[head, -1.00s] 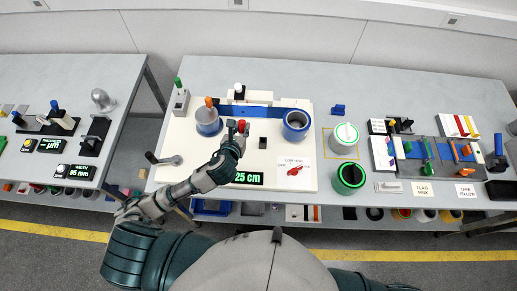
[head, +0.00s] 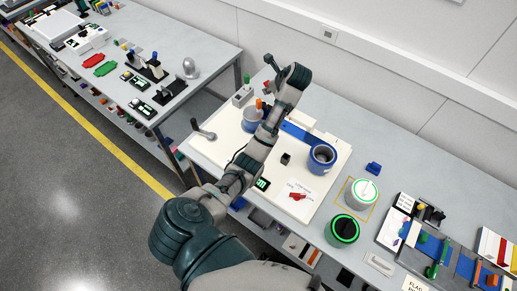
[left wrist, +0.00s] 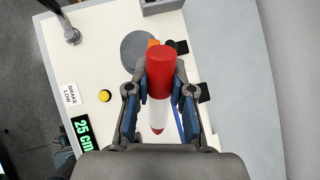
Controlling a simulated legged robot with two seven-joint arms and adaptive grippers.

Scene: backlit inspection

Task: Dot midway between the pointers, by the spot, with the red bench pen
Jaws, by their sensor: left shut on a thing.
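My left gripper (left wrist: 158,95) is shut on the red bench pen (left wrist: 161,68), which has a red upper part, a white lower body and a small red end. In the head view my left gripper (head: 272,62) is raised over the back of the cream board (head: 232,140). A blue web (head: 300,132) runs across the board between a left roll (head: 253,119) and a blue-rimmed right roll (head: 322,156). My arm hides part of the web and the left roll. I cannot make out the pointers or the spot. My right gripper is not in view.
A grey holder (head: 243,95) stands at the board's back left, and a crank handle (head: 203,130) at its left. A small black block (head: 285,159) sits in front of the web. White (head: 362,193) and green-ringed black (head: 342,230) drums stand to the right.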

